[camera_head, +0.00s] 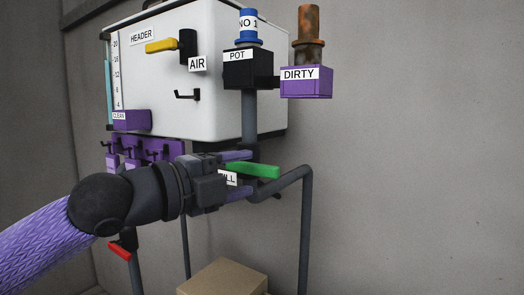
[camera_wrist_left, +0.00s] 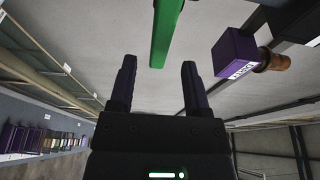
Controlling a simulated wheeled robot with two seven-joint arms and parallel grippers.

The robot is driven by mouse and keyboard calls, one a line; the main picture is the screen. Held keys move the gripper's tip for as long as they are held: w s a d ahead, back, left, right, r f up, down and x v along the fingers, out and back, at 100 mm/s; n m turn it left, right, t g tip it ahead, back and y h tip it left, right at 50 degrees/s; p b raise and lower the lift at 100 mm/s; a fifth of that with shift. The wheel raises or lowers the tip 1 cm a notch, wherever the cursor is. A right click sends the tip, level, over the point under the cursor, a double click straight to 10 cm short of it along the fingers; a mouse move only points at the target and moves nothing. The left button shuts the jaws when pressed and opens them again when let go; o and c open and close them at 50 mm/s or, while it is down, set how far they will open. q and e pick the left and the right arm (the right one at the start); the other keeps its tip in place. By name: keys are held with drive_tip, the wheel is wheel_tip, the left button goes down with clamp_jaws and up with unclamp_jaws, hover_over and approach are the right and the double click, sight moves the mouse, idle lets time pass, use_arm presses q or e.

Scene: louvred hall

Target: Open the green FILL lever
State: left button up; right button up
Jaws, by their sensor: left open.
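The green FILL lever (camera_head: 258,171) lies roughly horizontal on the grey pipe below the tank; its FILL label (camera_head: 230,179) is partly hidden by my gripper. My left gripper (camera_head: 248,173) is open, with one finger above the lever and one below it in the head view. In the left wrist view the lever (camera_wrist_left: 167,32) comes down from the top edge. Its free end lies between the tips of my open left gripper (camera_wrist_left: 158,66), with gaps on both sides. Whether it touches a finger I cannot tell. My right gripper is not in view.
A white HEADER tank (camera_head: 220,110) with a yellow lever (camera_head: 162,46) stands above. The black POT box (camera_head: 248,72) and purple DIRTY box (camera_head: 306,86) are to the right. A red lever (camera_head: 119,251), a bent grey pipe (camera_head: 305,230) and a tan box (camera_head: 222,278) are below.

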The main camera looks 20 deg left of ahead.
sight(257, 172)
use_arm(q)
drive_tip(key=shift+p+x, duration=0.35)
drive_tip(key=shift+x, duration=0.65)
drive_tip(key=shift+w+d, duration=0.15)
drive_tip(key=shift+w, duration=0.05)
drive_tip(key=shift+w+d+r+p, duration=0.1)
drive_tip(key=shift+w+d+p, duration=0.1)
drive_tip(key=shift+w+p, duration=0.4)
drive_tip(key=shift+w+d, duration=0.1)
clamp_jaws()
drive_tip(key=shift+f, duration=0.2)
